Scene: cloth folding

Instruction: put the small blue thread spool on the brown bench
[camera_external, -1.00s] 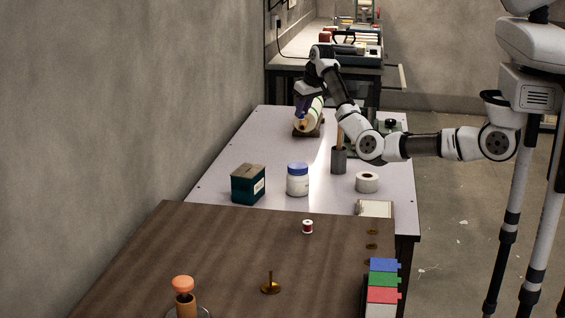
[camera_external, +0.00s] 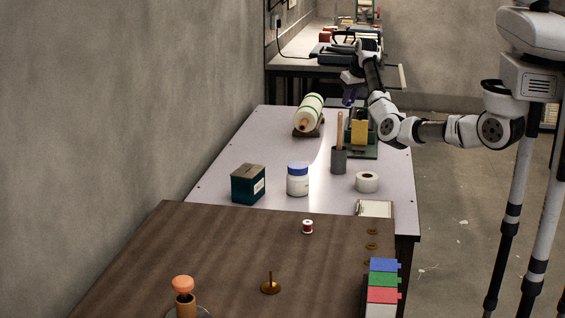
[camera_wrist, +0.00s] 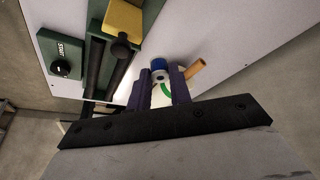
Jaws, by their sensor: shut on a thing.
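My gripper (camera_wrist: 161,88) is shut on the small blue thread spool (camera_wrist: 158,63), which shows between its purple fingertips in the wrist view. In the external view my gripper (camera_external: 348,99) is above the far right part of the pale table, by the green machine. The spool is too small to make out there. The brown bench (camera_external: 215,240) is in the foreground, well away from my gripper. A red and white spool (camera_external: 307,227) stands near its far edge.
The bench also bears a brass pin stand (camera_external: 271,287), an orange-topped item (camera_external: 183,285) and coloured boxes (camera_external: 383,280). On the pale table (camera_external: 235,150) are a cream roll (camera_external: 309,112), a grey cup (camera_external: 339,161), a blue-lidded jar (camera_external: 297,181), a teal box (camera_external: 248,184) and white tape (camera_external: 367,182).

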